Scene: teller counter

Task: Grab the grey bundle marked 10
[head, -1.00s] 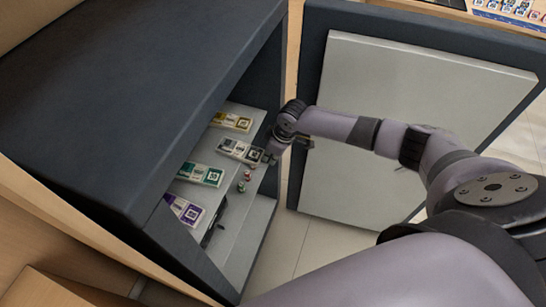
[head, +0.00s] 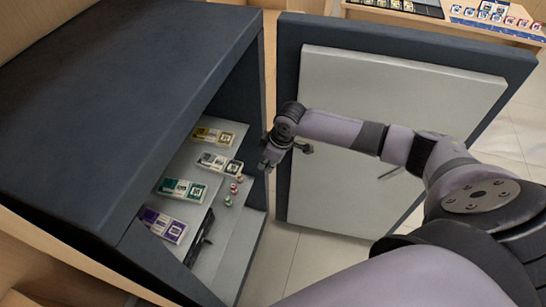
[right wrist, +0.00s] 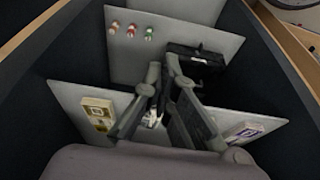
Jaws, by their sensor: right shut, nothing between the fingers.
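The grey bundle (head: 220,163), a flat pale block with a dark square code, lies on the upper shelf of the open safe. It sits between the yellow and green bundles; its number is too small to read. My right gripper (head: 266,165) is at the shelf's open edge, to the right of the grey bundle and apart from it. In the right wrist view the gripper's fingers (right wrist: 164,72) are shut and empty. They and the hand cover part of the shelf, so the grey bundle is mostly hidden there. My left gripper is out of view.
The yellow bundle (head: 213,137), green bundle (head: 183,190) and purple bundle (head: 163,225) share the shelf (head: 184,160). Small red and green pieces (head: 234,188) and a black object (right wrist: 195,57) lie nearby. The safe's side wall and open door (head: 395,130) flank my arm.

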